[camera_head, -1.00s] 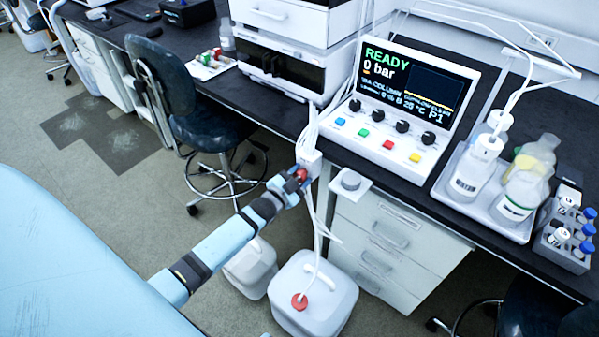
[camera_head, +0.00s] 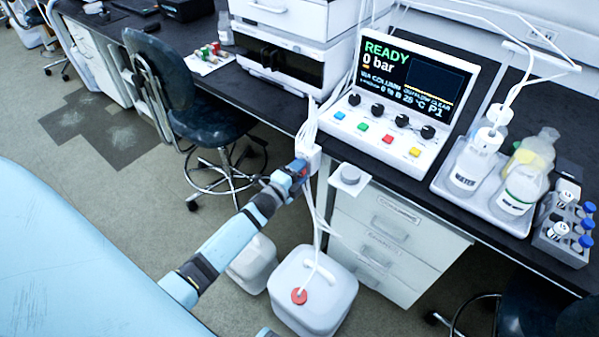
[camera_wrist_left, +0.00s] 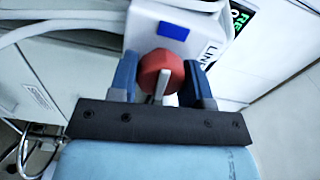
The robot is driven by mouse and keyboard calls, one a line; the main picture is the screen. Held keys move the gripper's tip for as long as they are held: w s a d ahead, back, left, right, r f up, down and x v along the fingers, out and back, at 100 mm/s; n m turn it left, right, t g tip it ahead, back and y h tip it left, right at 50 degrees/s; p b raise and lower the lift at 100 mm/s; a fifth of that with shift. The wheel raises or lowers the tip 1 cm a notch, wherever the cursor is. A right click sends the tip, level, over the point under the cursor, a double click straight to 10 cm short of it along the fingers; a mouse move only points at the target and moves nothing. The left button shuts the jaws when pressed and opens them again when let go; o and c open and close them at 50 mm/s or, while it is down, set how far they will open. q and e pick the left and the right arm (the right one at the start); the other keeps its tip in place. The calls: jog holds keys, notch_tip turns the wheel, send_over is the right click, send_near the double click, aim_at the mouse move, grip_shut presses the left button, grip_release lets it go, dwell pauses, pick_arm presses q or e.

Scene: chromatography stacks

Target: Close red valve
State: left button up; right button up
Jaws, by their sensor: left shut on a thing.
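The red valve (camera_wrist_left: 163,72) is a red knob on the front of a white box (camera_wrist_left: 178,22) with a blue patch on top, in the left wrist view. My left gripper (camera_wrist_left: 160,85) has its two blue fingers on either side of the red knob and is shut on it. A pale bar shows in front of the knob. In the head view my left gripper (camera_head: 298,172) is at the white box (camera_head: 312,158) at the bench's front edge. It hides most of the knob there.
White tubes run from the box down to a white canister (camera_head: 325,285) with a red cap on the floor. A control panel (camera_head: 400,110) reads READY, 0 bar. A tray of bottles (camera_head: 440,190) stands right. A dark chair (camera_head: 195,115) is left of my arm.

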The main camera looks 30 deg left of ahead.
pick_arm(q)
jog(key=shift+m, duration=0.6)
jog(key=o, duration=0.9)
jog(key=shift+c, duration=0.2)
jog(key=s+a, duration=0.1)
jog(key=s, duration=1.2)
jog(key=shift+s+p, duration=0.35)
jog(key=shift+s, duration=0.05)
